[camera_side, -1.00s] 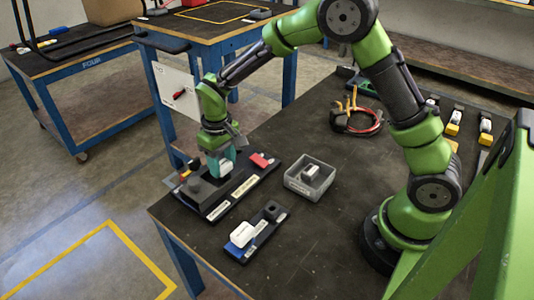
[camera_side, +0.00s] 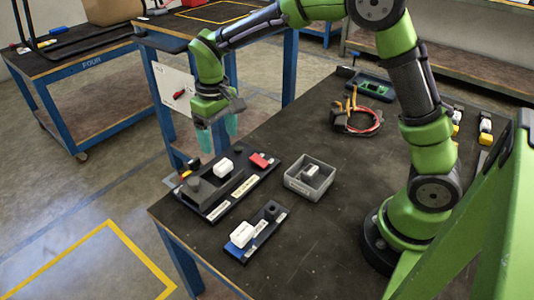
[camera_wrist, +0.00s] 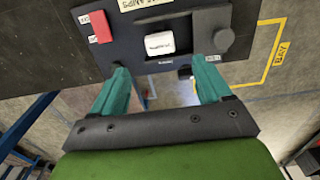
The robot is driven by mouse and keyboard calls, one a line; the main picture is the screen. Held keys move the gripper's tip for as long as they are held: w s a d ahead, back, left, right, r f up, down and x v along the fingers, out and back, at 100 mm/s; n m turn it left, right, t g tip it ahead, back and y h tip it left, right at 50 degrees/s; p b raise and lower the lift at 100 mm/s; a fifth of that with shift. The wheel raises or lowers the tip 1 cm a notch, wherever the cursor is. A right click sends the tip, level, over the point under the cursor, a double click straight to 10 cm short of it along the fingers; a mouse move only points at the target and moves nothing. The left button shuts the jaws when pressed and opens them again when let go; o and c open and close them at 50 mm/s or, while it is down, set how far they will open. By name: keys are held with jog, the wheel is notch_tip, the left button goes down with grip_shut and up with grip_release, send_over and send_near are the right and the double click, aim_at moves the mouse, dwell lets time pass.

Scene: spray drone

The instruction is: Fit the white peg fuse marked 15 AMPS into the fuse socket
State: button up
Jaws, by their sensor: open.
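The white peg fuse (camera_side: 223,168) stands upright on the black panel (camera_side: 216,211), where the fuse socket is; the socket itself is hidden beneath it. How deep it sits cannot be told. In the wrist view the fuse (camera_wrist: 158,43) shows small print on its top, too small to read. My gripper (camera_side: 217,138) is open and empty, with its teal fingers above the panel and apart from the fuse. In the wrist view the fingers (camera_wrist: 163,75) are spread wide, with the fuse in view beyond the gap.
The panel also carries a red switch (camera_side: 261,160) and a dark grey knob (camera_side: 196,184). A smaller board with a white-and-blue block (camera_side: 242,234) lies in front. A grey tray (camera_side: 298,187) with a pale piece stands to the right. Pliers with a red cable (camera_side: 376,124) lie farther back.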

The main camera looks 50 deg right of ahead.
notch_tip(320, 180, up, 8)
dwell(0.7)
jog(key=s+d+r+m+t+y, duration=0.1)
jog(key=s+d+m+t, duration=0.1)
jog(key=s, duration=0.8)
jog(key=s+d+r+m+t+y, duration=0.1)
jog(key=s+t, duration=0.4)
jog(key=s, duration=0.5)
jog(key=shift+s+d+r+m, duration=0.2)
jog(key=shift+d+r+m, duration=0.4)
jog(key=shift+d, duration=0.6)
